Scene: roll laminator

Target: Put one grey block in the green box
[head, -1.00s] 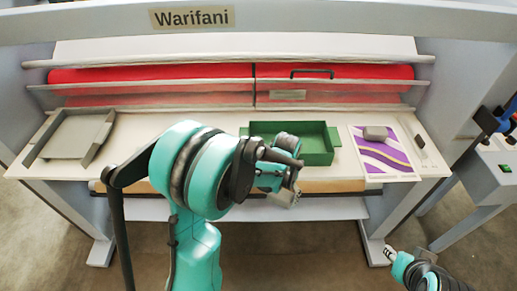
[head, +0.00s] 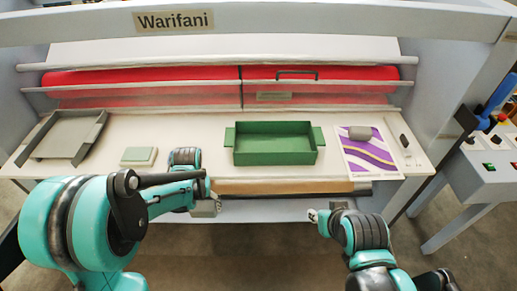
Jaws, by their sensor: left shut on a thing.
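The green box (head: 275,158), an open tray with side handles, sits at the middle of the white table and looks empty inside. A grey block (head: 359,133) lies on the purple-and-white printed sheet to its right. My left gripper (head: 207,202) is shut on a small grey block (head: 205,209) at the table's front edge, left of and nearer than the green box. The fingers partly hide this block. My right gripper (head: 322,214) is in front of the table edge, below and right of the green box; its finger gap is unclear.
A grey open tray (head: 63,138) lies at the far left. A pale green-grey flat pad (head: 139,156) lies between it and the green box. The purple printed sheet (head: 367,155) lies right of the box. The red roller (head: 150,80) and bars run behind.

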